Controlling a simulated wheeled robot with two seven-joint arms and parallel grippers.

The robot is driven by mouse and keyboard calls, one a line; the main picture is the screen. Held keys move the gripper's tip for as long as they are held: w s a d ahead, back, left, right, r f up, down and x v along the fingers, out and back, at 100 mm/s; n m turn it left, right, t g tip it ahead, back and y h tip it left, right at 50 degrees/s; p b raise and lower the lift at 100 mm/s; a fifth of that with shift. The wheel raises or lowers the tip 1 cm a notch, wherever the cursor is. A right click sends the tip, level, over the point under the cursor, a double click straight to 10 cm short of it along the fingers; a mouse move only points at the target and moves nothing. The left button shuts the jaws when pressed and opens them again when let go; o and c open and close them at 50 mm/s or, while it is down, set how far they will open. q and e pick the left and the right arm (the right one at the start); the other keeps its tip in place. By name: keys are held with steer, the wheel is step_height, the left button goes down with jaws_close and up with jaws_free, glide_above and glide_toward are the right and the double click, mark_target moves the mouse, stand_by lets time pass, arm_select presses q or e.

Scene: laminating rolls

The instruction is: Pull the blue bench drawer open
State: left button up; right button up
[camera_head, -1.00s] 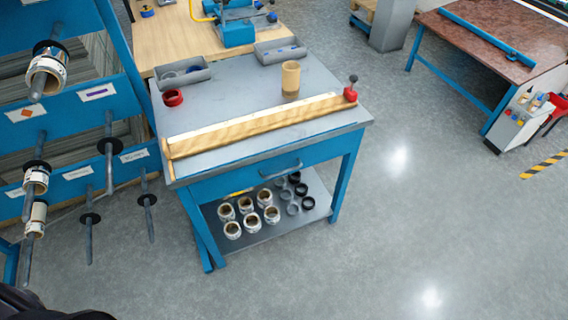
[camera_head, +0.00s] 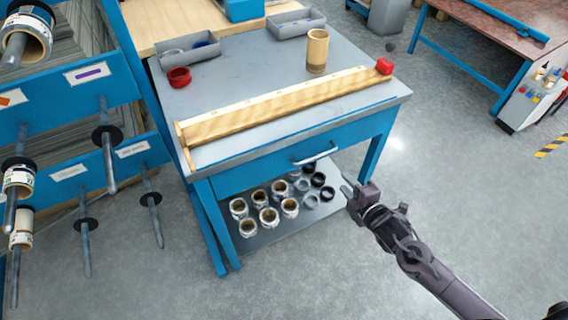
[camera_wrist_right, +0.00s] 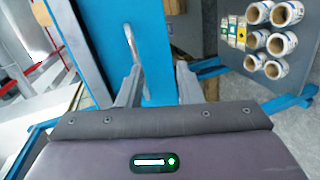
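The blue bench drawer (camera_head: 265,172) sits under the grey bench top, and its front looks flush with the frame. Its metal bar handle (camera_head: 316,154) is on the drawer front, towards the right. My right gripper (camera_head: 349,186) is in front of the bench, below and to the right of the handle. In the right wrist view my right gripper (camera_wrist_right: 158,74) has its fingers apart with nothing between them. There the handle (camera_wrist_right: 130,45) shows ahead, near the left finger and not between the fingers, against the blue drawer front (camera_wrist_right: 155,40). My left gripper is not in view.
A wooden rail (camera_head: 280,105) with a red end block lies on the bench top (camera_head: 235,75), near a cardboard tube (camera_head: 317,52) and a red ring (camera_head: 179,77). Several rolls (camera_head: 269,217) stand on the lower shelf. A blue rack is at the left. The floor in front is clear.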

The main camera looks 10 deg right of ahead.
steer(key=w+a+r+n+y, duration=0.1)
steer(key=w+a, duration=0.5)
steer(key=w, duration=0.2)
steer(key=shift+r+n+b, duration=0.3)
steer(key=shift+n, duration=0.1)
steer(key=shift+c, duration=0.3)
jaws_close()
